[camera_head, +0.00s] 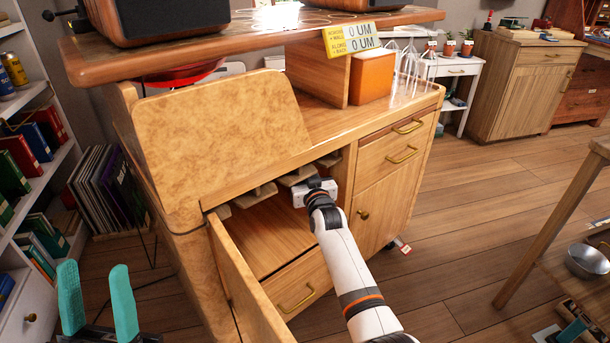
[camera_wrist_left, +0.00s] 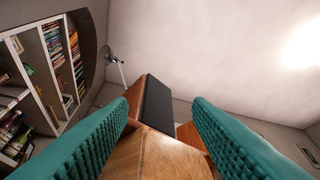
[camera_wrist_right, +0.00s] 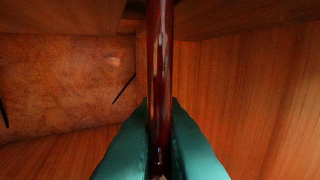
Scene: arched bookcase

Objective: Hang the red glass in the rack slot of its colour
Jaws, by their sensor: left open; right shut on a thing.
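The red glass shows in the right wrist view as a dark red, shiny upright stem (camera_wrist_right: 158,60). My right gripper (camera_wrist_right: 160,115) is shut on it, with one teal finger on each side. The glass's bowl and foot cannot be made out. In the head view my right arm reaches into the cabinet's open compartment, and its fingers and the glass are hidden there. The rack (camera_head: 298,177) shows as pale wooden slats under the cabinet top, partly behind my wrist. No slot colours can be made out. My left gripper (camera_head: 95,270) is open and empty at lower left.
An open cabinet door (camera_head: 238,285) stands left of my right arm. A drawer (camera_head: 300,290) lies below the compartment. A bookshelf (camera_head: 50,95) is at left.

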